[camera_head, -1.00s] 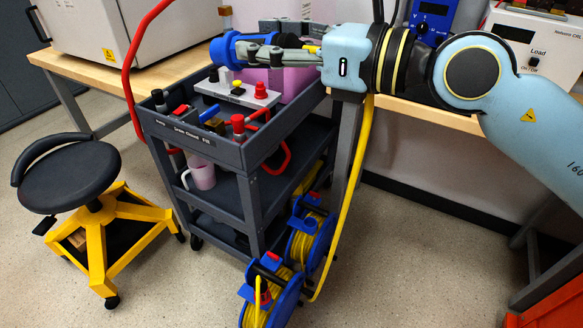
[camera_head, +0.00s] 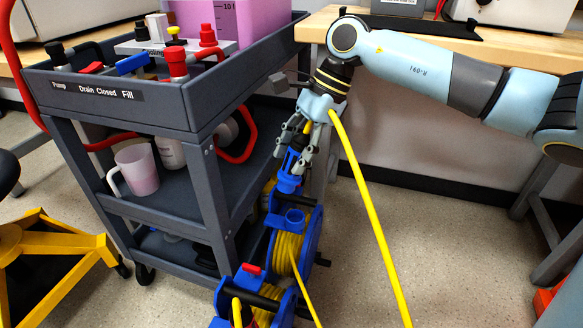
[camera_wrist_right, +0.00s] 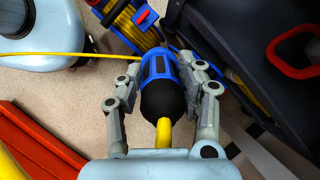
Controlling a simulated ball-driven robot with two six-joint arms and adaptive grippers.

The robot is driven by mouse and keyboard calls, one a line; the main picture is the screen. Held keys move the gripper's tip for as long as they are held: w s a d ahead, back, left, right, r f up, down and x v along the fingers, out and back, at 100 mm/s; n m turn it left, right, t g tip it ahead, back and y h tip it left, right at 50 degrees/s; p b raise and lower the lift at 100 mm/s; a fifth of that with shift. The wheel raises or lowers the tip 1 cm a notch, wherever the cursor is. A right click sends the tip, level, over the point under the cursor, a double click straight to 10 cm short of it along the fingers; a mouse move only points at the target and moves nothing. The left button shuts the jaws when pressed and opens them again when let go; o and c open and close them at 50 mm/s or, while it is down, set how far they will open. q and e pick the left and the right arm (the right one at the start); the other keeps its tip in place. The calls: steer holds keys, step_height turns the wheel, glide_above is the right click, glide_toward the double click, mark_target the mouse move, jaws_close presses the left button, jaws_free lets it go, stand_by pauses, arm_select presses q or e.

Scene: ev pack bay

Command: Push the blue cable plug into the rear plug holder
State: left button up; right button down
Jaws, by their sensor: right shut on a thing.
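My right gripper (camera_head: 292,162) points down beside the trolley and is shut on the blue cable plug (camera_head: 289,183). In the right wrist view the plug (camera_wrist_right: 159,68) sits between both fingers of the gripper (camera_wrist_right: 160,75), with its black body and yellow cable toward the palm. The rear plug holder (camera_head: 295,217) is a blue cup on top of the rear cable reel (camera_head: 308,240). The plug's lower end is just above this holder; I cannot tell whether they touch. My left gripper is not in view.
The grey trolley (camera_head: 215,110) stands close left of the gripper. A front cable reel (camera_head: 262,300) is nearer. The yellow cable (camera_head: 365,195) hangs from the gripper to the floor. A yellow stool base (camera_head: 50,255) is at left.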

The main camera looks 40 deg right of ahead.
arm_select(q)
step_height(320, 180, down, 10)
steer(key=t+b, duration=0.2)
steer(key=b, duration=0.9)
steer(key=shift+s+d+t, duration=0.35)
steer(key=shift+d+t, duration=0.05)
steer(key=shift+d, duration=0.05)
arm_select(e)
steer(key=w+d+f+h, duration=0.2)
steer(key=f, duration=0.5)
steer(key=w+d+f+g+h, duration=0.1)
steer(key=w+d+f+h, duration=0.1)
steer(key=f, duration=0.6)
steer(key=shift+w+f, duration=0.15)
steer(key=shift+w, duration=0.1)
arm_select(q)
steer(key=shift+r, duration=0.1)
arm_select(e)
steer(key=shift+d, duration=0.1)
arm_select(q)
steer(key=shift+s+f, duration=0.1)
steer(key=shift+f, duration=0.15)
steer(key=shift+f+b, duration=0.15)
steer(key=shift+b, duration=0.15)
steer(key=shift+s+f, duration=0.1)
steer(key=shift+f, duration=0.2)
arm_select(e)
steer(key=shift+f, duration=0.1)
arm_select(q)
steer(key=shift+b, duration=0.3)
